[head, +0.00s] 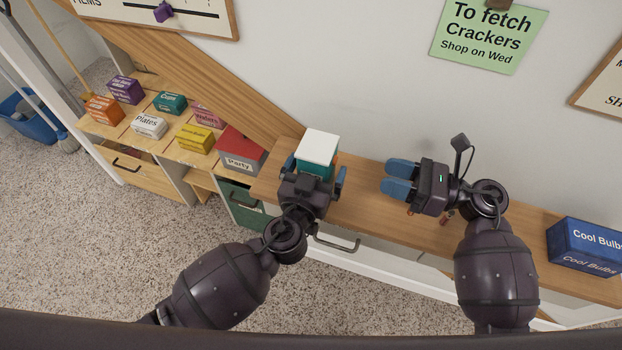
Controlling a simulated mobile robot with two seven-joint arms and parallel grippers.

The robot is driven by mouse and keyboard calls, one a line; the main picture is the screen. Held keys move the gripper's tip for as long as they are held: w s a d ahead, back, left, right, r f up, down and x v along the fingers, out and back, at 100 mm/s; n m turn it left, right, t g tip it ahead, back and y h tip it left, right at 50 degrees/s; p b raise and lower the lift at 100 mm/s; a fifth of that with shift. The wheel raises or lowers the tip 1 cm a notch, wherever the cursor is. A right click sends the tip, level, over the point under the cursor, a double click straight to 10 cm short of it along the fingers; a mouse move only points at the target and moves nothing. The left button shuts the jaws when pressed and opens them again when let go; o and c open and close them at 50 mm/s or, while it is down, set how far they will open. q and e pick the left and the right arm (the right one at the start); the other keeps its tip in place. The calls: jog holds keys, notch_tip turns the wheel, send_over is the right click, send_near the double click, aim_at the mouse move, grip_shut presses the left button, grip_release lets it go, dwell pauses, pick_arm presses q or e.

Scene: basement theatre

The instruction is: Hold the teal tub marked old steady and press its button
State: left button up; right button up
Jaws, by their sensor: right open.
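A teal tub (313,170) with a white top (319,146) stands on the wooden ledge against the wall. My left gripper (316,172) has one blue finger along each side of it and looks shut on it. The gripper body covers most of the tub's near side. I can make out neither a button nor the word old on it. My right gripper (400,177) is open and empty above the ledge, to the right of the tub and apart from it, its blue fingers pointing left.
A red and grey Party box (241,152) stands left of the tub. Several small labelled boxes, one teal (170,103), sit on a lower shelf at left. A blue Cool Bulbs box (585,245) is at the right end of the ledge (362,210). A green note (488,35) hangs above.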

pick_arm(q)
jog(key=shift+w+d, duration=0.1)
jog(key=shift+w, duration=0.15)
jog(key=shift+c, duration=0.3)
jog(key=c, duration=1)
pick_arm(e)
grip_shut()
dwell(0.4)
dwell(1.1)
dwell(0.5)
